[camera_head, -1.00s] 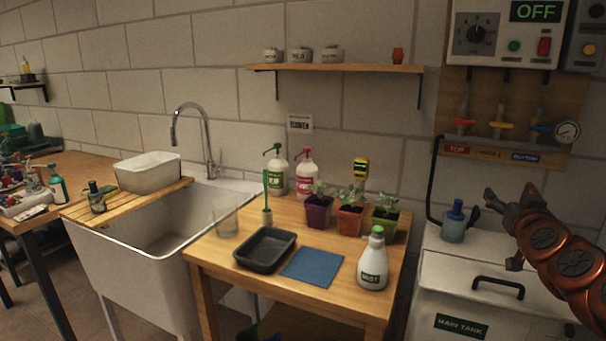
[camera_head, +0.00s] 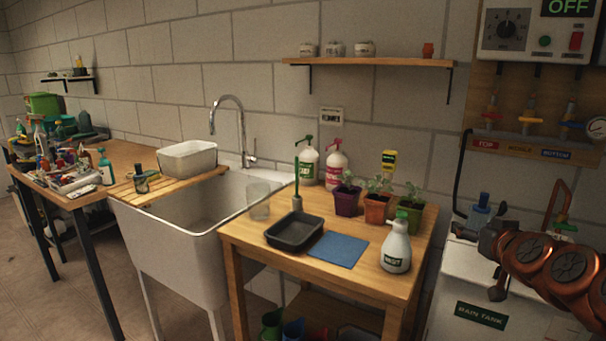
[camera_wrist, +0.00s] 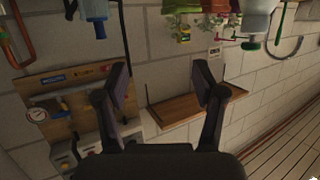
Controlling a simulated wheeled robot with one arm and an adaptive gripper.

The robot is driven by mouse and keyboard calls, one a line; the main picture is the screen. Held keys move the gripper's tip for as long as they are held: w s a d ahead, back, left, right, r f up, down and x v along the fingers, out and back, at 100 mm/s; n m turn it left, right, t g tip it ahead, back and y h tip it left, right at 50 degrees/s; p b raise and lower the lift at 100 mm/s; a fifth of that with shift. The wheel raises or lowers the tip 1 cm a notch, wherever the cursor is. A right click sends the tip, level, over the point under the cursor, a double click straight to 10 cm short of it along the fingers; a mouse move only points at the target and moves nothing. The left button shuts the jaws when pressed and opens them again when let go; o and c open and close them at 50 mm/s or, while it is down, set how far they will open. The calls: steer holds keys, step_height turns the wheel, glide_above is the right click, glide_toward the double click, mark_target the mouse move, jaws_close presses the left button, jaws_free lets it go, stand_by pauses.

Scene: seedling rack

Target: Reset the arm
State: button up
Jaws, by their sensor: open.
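My gripper (camera_head: 481,262) is at the right side of the head view, in front of the white rain tank. Its two dark fingers are spread apart and nothing is between them. My copper-coloured arm comes in from the right edge. In the wrist view my gripper (camera_wrist: 162,82) also shows open and empty. That view looks upside down, with the wall and the wooden shelf (camera_wrist: 190,106) beyond the fingers.
The wooden table (camera_head: 340,278) to the left holds a white spray bottle (camera_head: 397,248), seedling pots, a black tray (camera_head: 294,234) and a blue mat (camera_head: 338,250).

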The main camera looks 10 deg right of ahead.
steer(key=s+a+f+n+g+y+b, duration=0.25)
steer(key=s+a+f+g, duration=0.2)
steer(key=a+f, duration=0.6)
steer(key=s+a+f+n+g+y+b, duration=0.1)
steer(key=s+a+f+g+y+b, duration=0.2)
steer(key=s+a+f, duration=0.5)
steer(key=s+a+f+g+h+b, duration=0.1)
steer(key=s+a+f+g, duration=0.15)
steer(key=s, duration=0.35)
steer(key=s+a+f+m+g+h+b, duration=0.1)
steer(key=s+a+f+g, duration=0.2)
steer(key=s, duration=0.4)
steer(key=s+a+f+g+h+b, duration=0.1)
steer(key=s+f+g, duration=0.25)
steer(key=s, duration=0.25)
step_height(320, 180, up, 25)
steer(key=s+p, duration=0.1)
steer(key=p, duration=2.3)
steer(key=shift+c, duration=0.2)
